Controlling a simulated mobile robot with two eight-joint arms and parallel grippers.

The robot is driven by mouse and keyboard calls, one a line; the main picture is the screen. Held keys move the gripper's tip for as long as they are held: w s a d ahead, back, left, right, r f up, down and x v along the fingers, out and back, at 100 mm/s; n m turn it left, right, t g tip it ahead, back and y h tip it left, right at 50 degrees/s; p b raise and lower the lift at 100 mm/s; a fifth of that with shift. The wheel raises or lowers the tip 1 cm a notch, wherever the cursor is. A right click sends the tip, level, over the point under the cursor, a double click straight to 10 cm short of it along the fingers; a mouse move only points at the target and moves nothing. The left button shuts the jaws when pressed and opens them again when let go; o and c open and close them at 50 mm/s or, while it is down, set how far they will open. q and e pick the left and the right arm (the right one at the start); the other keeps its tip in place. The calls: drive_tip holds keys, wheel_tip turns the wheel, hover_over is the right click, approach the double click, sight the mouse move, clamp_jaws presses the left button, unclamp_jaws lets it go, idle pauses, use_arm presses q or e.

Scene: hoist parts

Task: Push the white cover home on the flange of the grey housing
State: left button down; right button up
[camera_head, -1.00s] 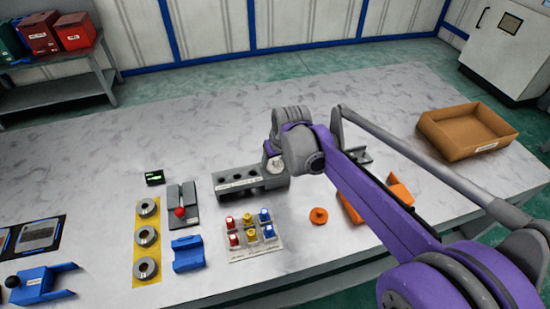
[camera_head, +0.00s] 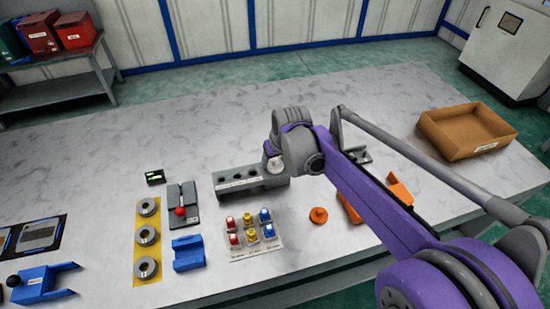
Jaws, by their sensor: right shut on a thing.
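My right gripper (camera_head: 272,154) points down at the right end of a grey block with holes (camera_head: 238,181), mostly hidden behind my own purple and grey wrist. A small whitish round piece (camera_head: 275,166), likely the white cover, shows just below it. The gripper is shut on it as far as I can see, though the fingers are hardly visible. I cannot clearly make out the grey housing or its flange; a grey part (camera_head: 357,155) shows partly behind my right arm. I cannot tell whether the cover touches any flange. My left gripper is out of view.
In front lie a tray of coloured pieces (camera_head: 268,248), a blue block (camera_head: 188,254), a yellow strip with metal rings (camera_head: 139,215) and an orange knob (camera_head: 318,216). A brown box (camera_head: 430,133) stands at the right. The table's back is clear.

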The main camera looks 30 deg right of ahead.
sight(275, 159)
idle(0.7)
drive_tip(key=o, duration=1.4)
drive_tip(key=shift+c, duration=0.2)
drive_tip(key=shift+r+p, duration=2.85)
drive_tip(key=shift+r, duration=0.65)
drive_tip(key=shift+s, duration=0.1)
